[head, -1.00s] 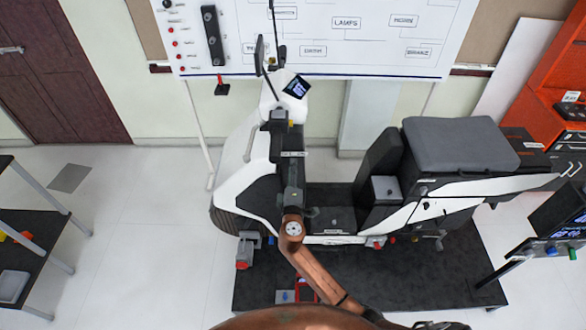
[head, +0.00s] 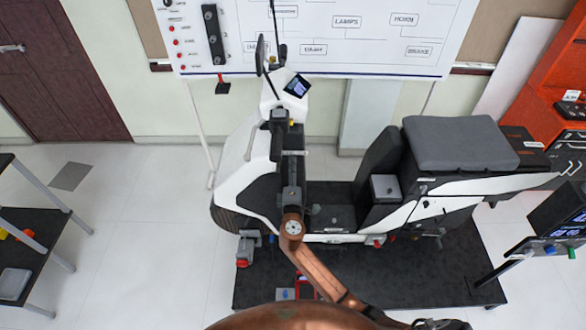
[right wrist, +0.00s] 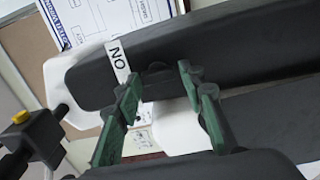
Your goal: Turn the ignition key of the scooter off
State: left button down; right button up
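The white and black scooter (head: 250,165) stands on a dark platform, its handlebar and display at the upper end. My right arm reaches up from the bottom, and my right gripper (head: 291,170) is over the scooter's front column. In the right wrist view, the green fingers of my right gripper (right wrist: 157,85) are apart. A small dark piece, perhaps the ignition key (right wrist: 155,73), shows between the fingertips against a black panel; I cannot tell if they touch it. A white label reading "ON" (right wrist: 118,62) is beside it. My left gripper is not in view.
A handlebar end with a yellow button (right wrist: 20,117) is close on the left in the right wrist view. A whiteboard (head: 345,35) stands behind the scooter. A black shelf table (head: 30,255) is at left and an orange cabinet (head: 540,100) at right. Floor at left is clear.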

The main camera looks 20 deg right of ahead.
jog(key=shift+o, duration=0.8)
jog(key=shift+s, duration=0.1)
jog(key=v, duration=1.1)
jog(key=shift+s, duration=0.4)
jog(key=shift+a, duration=0.1)
